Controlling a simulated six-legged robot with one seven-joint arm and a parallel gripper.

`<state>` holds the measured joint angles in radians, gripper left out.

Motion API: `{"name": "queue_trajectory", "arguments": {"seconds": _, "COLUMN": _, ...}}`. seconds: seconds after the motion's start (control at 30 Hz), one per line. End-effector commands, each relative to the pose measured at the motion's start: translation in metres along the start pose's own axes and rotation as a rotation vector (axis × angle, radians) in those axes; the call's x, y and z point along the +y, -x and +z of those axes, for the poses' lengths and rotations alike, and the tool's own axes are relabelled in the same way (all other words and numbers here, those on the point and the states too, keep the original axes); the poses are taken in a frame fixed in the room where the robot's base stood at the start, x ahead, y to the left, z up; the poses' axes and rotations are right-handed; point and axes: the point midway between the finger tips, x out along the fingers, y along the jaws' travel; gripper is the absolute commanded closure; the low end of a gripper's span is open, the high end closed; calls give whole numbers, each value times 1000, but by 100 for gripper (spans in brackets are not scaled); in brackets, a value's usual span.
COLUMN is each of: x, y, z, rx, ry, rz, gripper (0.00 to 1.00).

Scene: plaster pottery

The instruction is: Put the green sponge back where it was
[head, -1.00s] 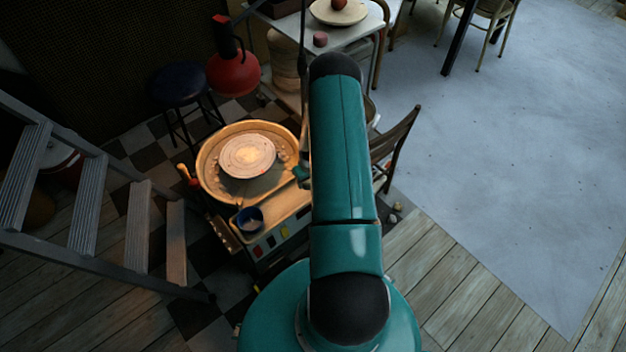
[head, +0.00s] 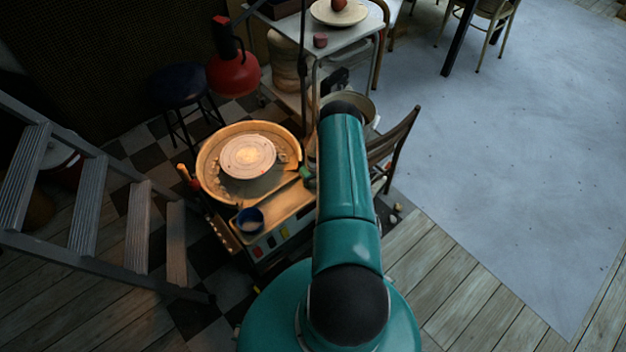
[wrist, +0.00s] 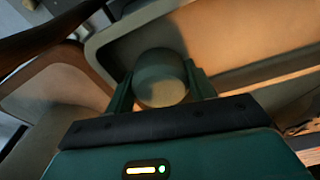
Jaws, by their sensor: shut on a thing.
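The green sponge (wrist: 160,62) is a rounded, dull green block in the wrist view. My gripper (wrist: 160,88) is shut on it, with one green finger on each side. Behind it is the pale rim of a tray or basin. I cannot tell whether the sponge touches that surface. In the head view, my arm hides most of my gripper. A small green shape (head: 306,172) shows at the arm's left edge, over the right side of the potter's wheel tray (head: 285,205). I cannot tell whether it is the sponge or a finger.
The wheel head (head: 247,157) sits in a round basin. A blue cup (head: 250,219) stands on the tray's front. A ladder (head: 90,205) is at the left.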

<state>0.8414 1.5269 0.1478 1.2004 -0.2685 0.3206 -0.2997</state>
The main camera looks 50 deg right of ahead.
Motion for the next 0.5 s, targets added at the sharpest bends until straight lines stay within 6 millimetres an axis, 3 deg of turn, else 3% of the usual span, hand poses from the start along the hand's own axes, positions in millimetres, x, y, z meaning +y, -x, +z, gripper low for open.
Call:
{"name": "queue_trajectory", "arguments": {"seconds": 0.23, "x": 0, "y": -4, "z": 1, "rx": -1, "ry": 0, "rz": 0, "gripper": 64}}
{"name": "queue_trajectory", "arguments": {"seconds": 0.27, "x": 0, "y": -3, "z": 1, "rx": -1, "ry": 0, "rz": 0, "gripper": 40}}
{"name": "queue_trajectory", "arguments": {"seconds": 0.5, "x": 0, "y": -3, "z": 1, "rx": -1, "ry": 0, "rz": 0, "gripper": 36}}
